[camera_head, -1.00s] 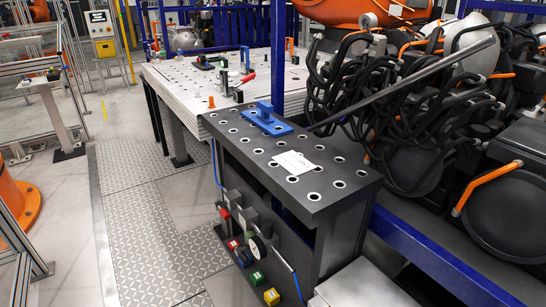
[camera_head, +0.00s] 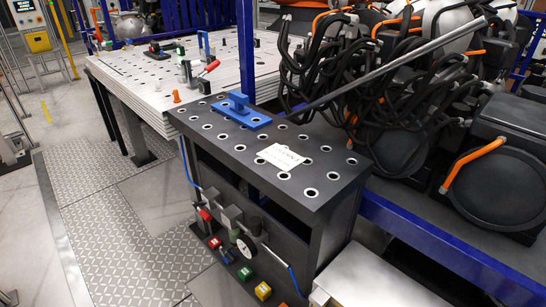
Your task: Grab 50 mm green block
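A small green block (camera_head: 245,274) sits low at the front of the dark perforated bench, in a row with other coloured blocks. Red (camera_head: 214,243), blue (camera_head: 229,257) and yellow (camera_head: 263,291) blocks stand in the same row, the yellow one nearest to me. The size of the green block cannot be read from this view. Neither of my grippers is in view.
The dark bench top (camera_head: 225,145) carries a blue fixture (camera_head: 240,112) and a white paper (camera_head: 281,157). A gauge (camera_head: 246,247) and fittings stick out above the blocks. Black cables (camera_head: 390,100) crowd the right. The patterned floor (camera_head: 115,225) to the left is clear.

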